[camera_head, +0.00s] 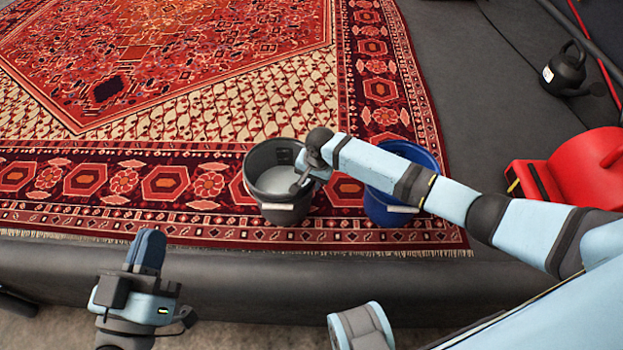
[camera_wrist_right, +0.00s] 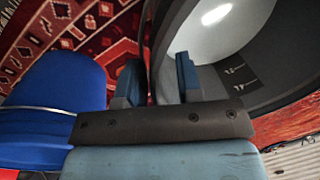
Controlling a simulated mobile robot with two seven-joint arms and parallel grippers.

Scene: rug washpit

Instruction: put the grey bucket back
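The grey bucket (camera_head: 284,209) stands upright on the patterned rug, with a pale surface inside it. My right gripper (camera_head: 303,178) reaches from the right over its right rim. In the right wrist view my right gripper (camera_wrist_right: 158,85) has its fingers apart, one outside and one inside the wall of the grey bucket (camera_wrist_right: 235,75). A gap shows between the inner finger and the rim; I see no firm grip. My left gripper (camera_head: 147,250) is away from the bucket, in front of the rug; its fingers overlap in view, so its opening is unclear.
A blue bucket (camera_head: 378,209) stands right of the grey one, partly behind my right arm; it also shows in the right wrist view (camera_wrist_right: 58,85). A red container (camera_head: 575,172) and a black watering can (camera_head: 567,70) are farther right. The rug (camera_head: 200,100) is clear to the left.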

